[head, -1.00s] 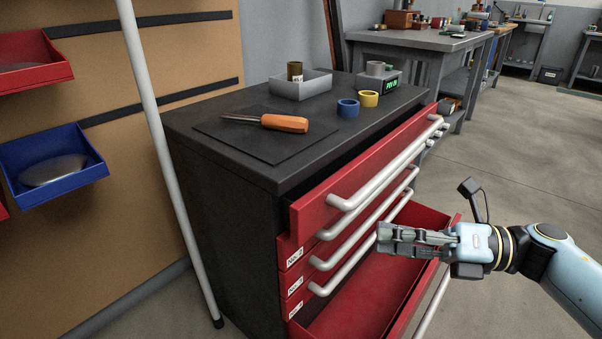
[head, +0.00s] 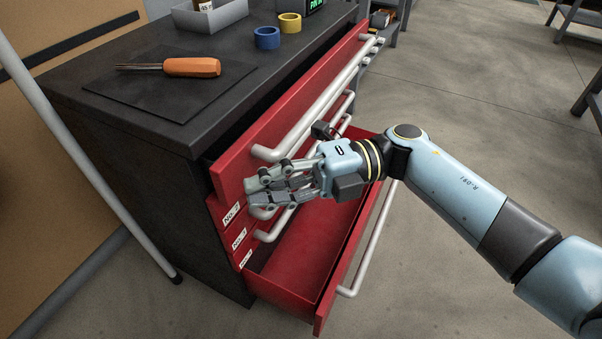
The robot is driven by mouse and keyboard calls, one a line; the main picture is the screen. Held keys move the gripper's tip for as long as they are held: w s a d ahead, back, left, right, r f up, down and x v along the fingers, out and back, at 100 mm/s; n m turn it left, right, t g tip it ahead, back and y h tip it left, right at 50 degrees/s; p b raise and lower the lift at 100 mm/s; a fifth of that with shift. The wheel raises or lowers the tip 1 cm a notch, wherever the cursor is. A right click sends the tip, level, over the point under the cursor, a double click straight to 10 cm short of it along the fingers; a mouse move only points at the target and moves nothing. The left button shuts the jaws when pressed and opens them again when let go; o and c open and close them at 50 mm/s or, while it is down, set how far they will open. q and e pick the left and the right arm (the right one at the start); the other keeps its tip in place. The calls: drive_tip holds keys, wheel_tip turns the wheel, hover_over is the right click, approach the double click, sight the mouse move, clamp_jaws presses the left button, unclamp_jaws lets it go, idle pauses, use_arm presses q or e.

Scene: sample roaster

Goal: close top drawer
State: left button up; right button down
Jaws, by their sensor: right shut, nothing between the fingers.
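The top drawer (head: 238,168) is a red drawer with a long silver bar handle (head: 318,108). It stands partly out of the black cabinet (head: 120,180), with a dark gap behind its front. My right gripper (head: 250,188) is shut and empty. In the view it overlaps the lower near part of the top drawer's front, by the near end of the handle. I cannot tell whether it touches the drawer. My left gripper is not in view.
A bottom drawer (head: 290,285) is pulled far out below. On the cabinet top are an orange-handled screwdriver (head: 190,67), a blue tape roll (head: 267,37), a yellow tape roll (head: 289,22) and a grey tray (head: 215,16). A pole (head: 85,160) stands at left.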

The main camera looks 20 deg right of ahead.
sight(218, 166)
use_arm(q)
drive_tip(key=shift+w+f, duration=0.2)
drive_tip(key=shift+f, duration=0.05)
use_arm(e)
drive_tip(key=shift+w+a, duration=0.5)
drive_tip(key=shift+w, duration=0.25)
drive_tip(key=shift+w+a, duration=0.45)
drive_tip(key=shift+w, duration=0.25)
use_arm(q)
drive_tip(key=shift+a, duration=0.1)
use_arm(e)
drive_tip(key=w+a+b, duration=0.2)
drive_tip(key=w, duration=0.1)
drive_tip(key=shift+w+a, duration=0.3)
drive_tip(key=shift+a, duration=0.05)
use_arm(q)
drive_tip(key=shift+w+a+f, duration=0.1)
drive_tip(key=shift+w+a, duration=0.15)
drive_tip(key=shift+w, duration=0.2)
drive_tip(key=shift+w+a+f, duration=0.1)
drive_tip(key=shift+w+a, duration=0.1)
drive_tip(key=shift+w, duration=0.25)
use_arm(e)
drive_tip(key=shift+r, duration=0.15)
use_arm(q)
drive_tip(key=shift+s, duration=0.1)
